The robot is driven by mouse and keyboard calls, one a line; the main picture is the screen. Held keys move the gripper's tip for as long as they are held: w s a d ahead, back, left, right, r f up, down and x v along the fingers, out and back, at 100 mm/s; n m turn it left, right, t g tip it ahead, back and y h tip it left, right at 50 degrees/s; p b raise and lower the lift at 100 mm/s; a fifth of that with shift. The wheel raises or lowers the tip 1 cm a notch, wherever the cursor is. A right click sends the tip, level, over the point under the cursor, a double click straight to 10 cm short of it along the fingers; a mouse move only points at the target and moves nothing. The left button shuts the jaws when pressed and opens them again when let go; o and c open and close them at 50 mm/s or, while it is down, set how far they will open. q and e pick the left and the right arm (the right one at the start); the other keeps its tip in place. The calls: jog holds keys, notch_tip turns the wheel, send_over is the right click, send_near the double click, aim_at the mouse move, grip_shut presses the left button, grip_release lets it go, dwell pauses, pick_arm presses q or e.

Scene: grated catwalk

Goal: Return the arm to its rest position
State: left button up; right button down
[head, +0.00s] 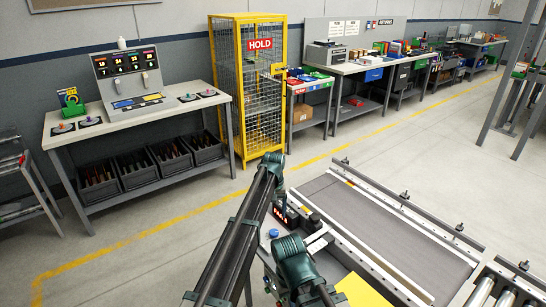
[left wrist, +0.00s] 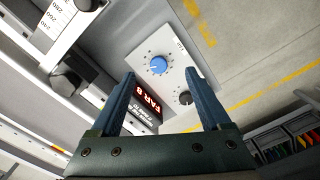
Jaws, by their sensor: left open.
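My left gripper (left wrist: 160,73) is open, with its two blue fingers spread and nothing between them. Beyond the fingers in the left wrist view is a pale control panel (left wrist: 172,72) with a blue knob (left wrist: 158,65) and a dark knob (left wrist: 185,97). A black display with red characters (left wrist: 147,103) is partly behind the left finger. I cannot tell how far the fingertips are from the panel. In the head view my left arm (head: 238,235) is folded up at the bottom middle, beside the blue knob (head: 274,233). My right gripper is not seen.
A workbench (head: 135,118) with dark bins stands at the back left, and a yellow cage (head: 250,85) at the back. The floor at left is clear, with a yellow line.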

pick_arm(q)
jog(key=s+a+m, duration=0.2)
jog(key=s+a, duration=0.1)
jog(key=s, duration=1.5)
jog(key=s+a+m+y, duration=0.1)
jog(key=s+a+m, duration=0.1)
jog(key=s, duration=1.6)
jog(key=shift+a+r, duration=0.15)
jog(key=shift+a, duration=0.65)
dwell(3.6)
